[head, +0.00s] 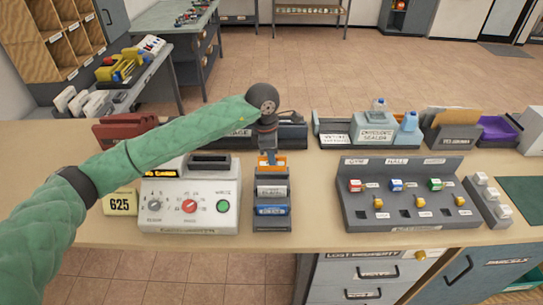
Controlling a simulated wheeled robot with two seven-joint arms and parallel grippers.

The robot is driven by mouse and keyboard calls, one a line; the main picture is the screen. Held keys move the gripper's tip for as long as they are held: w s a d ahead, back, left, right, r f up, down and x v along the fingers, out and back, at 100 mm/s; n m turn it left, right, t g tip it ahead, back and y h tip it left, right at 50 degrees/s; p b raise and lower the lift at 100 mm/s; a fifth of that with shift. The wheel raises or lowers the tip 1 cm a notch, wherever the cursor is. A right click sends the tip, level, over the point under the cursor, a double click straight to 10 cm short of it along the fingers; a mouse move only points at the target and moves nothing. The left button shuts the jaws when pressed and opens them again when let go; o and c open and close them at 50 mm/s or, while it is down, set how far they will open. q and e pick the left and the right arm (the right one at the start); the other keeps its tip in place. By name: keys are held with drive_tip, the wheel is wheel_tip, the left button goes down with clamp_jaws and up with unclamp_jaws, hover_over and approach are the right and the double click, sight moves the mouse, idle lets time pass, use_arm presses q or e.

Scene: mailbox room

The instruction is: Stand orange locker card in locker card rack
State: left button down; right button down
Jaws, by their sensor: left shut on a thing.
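The locker card rack (272,223) is a narrow dark grey holder on the counter, right of the white card machine. A white card and a blue card (272,211) stand in its front part. My left gripper (268,154) points down over the back of the rack and is shut on the orange locker card (278,160). The orange card shows as a strip at the rack's rear. Its lower part is hidden, so I cannot tell whether it is in a slot or just above one. My right gripper is out of view.
The white machine (190,215) with knobs stands close left of the rack, with a yellow 625 tag (120,202) beside it. A grey key panel (408,205) stands to the right. Trays and an envelope sealer (374,136) line the back. Bare counter lies between rack and panel.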

sight(272, 171)
use_arm(q)
drive_tip(key=shift+f+b, duration=1.25)
drive_tip(key=shift+f, duration=0.1)
drive_tip(key=shift+f, duration=0.1)
drive_tip(key=shift+f+b, duration=1.1)
drive_tip(key=shift+b, duration=0.05)
drive_tip(key=c, duration=1.5)
unclamp_jaws()
drive_tip(key=shift+r, duration=0.1)
drive_tip(key=shift+r, duration=3.5)
